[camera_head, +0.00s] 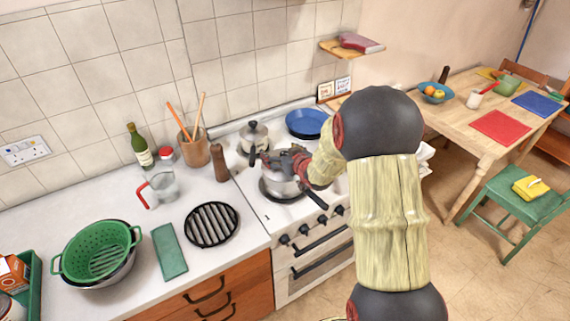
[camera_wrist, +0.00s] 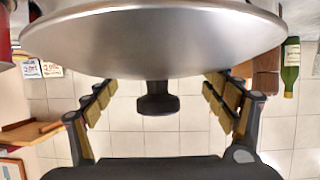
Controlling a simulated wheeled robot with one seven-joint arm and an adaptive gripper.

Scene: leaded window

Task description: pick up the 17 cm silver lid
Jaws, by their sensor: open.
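The silver lid (camera_wrist: 155,40) fills the top of the wrist view, with its black knob (camera_wrist: 158,98) pointing toward my gripper. My gripper (camera_wrist: 158,88) is open, with one finger on each side of the knob and a clear gap on both sides. In the head view my gripper (camera_head: 287,162) is just above a silver saucepan (camera_head: 279,186) on the cooker. The saucepan's black handle (camera_head: 315,200) points to the front right. My gripper and arm hide most of the lid there.
A lidded pot (camera_head: 254,138) stands behind on the hob, with a blue pan (camera_head: 306,123) to its right. A pepper mill (camera_head: 224,163) and a utensil crock (camera_head: 194,148) stand left of the cooker. A black trivet (camera_head: 211,224) lies on the counter.

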